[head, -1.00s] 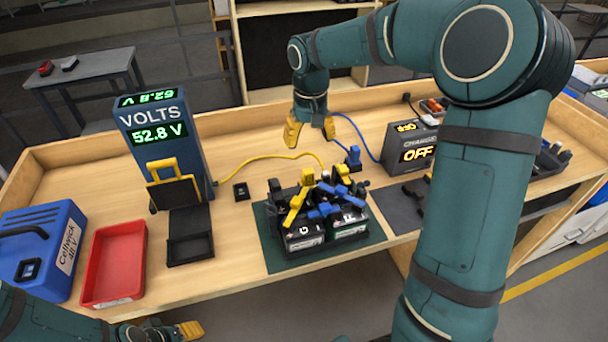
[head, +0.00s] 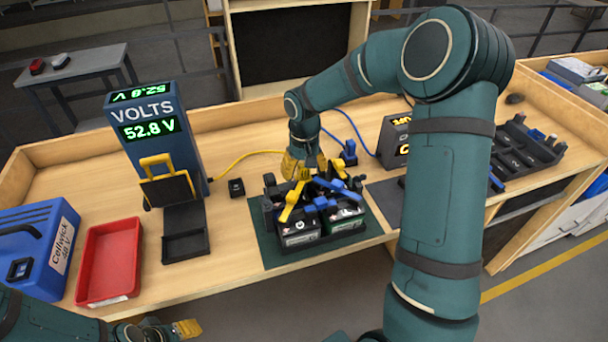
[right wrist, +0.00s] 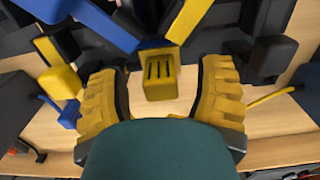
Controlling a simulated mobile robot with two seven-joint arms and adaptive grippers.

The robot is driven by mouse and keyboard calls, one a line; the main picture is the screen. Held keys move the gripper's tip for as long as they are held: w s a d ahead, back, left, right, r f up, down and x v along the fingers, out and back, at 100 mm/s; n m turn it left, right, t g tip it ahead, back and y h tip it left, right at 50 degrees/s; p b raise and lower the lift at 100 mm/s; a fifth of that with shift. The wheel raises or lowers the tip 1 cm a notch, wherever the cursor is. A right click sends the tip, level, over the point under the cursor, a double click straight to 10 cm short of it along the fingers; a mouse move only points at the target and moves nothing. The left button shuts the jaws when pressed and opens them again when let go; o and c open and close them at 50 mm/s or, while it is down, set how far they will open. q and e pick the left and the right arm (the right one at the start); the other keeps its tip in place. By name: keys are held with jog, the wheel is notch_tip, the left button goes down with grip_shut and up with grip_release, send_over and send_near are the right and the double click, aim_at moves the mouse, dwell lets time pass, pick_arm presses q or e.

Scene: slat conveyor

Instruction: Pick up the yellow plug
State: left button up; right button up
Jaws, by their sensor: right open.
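The yellow plug (head: 304,174) stands at the back of the battery group (head: 312,222). My right gripper (head: 303,166) is above and around it from behind, hiding part of it in the head view. In the right wrist view, the yellow plug (right wrist: 160,75), with dark slots on its face, sits between the two open yellow fingers of my right gripper (right wrist: 160,95). A gap shows on both sides, so they do not grip it. My left gripper (head: 187,328) shows only in part at the bottom left; its opening cannot be made out.
Yellow and blue bars (head: 327,204) lie across the batteries, close to the plug. A blue plug (head: 348,153) stands just right of my right gripper. The voltmeter (head: 152,135), red tray (head: 108,262) and blue case (head: 38,250) are at left.

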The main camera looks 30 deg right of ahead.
grip_shut()
dwell(0.3)
